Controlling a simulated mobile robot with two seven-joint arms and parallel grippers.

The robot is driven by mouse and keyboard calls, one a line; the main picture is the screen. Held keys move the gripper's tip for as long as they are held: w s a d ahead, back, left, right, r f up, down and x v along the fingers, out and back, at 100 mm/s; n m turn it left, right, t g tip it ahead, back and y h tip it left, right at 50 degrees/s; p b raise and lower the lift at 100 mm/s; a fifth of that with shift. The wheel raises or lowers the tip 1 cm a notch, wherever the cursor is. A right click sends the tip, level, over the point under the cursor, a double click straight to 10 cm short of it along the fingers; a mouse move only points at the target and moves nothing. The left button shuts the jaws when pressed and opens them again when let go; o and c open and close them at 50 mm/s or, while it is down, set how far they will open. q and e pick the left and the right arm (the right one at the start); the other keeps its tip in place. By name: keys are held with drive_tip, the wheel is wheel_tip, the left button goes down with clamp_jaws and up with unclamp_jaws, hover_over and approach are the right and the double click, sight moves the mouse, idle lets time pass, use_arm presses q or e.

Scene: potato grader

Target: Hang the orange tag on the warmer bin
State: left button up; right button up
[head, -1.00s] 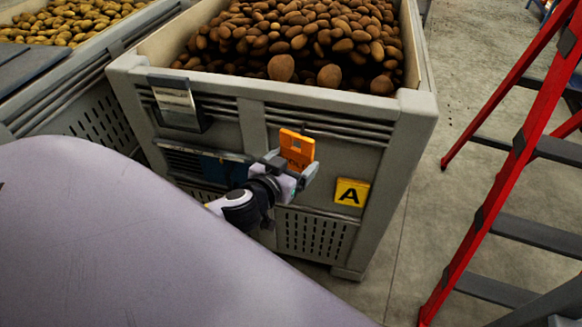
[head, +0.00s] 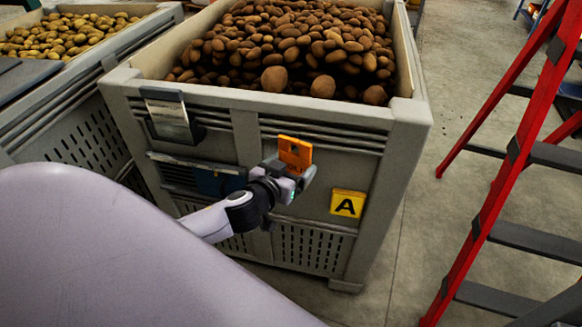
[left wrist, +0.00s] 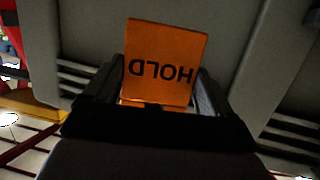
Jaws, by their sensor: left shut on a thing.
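My left gripper (head: 290,179) is shut on the orange tag (head: 295,153) and holds it upright in front of the near face of a grey bin (head: 245,132). In the left wrist view the tag (left wrist: 165,62) sits between the two fingers and reads HOLD, upside down. A second bin (head: 80,100) with lighter yellow potatoes stands at the left. I cannot tell whether the tag touches the bin. My right gripper is not in view.
A small display or holder (head: 170,115) is fixed to the near bin's upper left face, with a dark blue unit (head: 218,183) below it. A red stepladder (head: 500,165) stands at the right. Concrete floor (head: 410,235) lies clear between bin and ladder.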

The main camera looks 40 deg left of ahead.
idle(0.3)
use_arm(q)
drive_tip(key=o, duration=0.9)
drive_tip(key=shift+c, duration=0.2)
drive_tip(key=v, duration=0.7)
drive_tip(key=shift+s, duration=0.2)
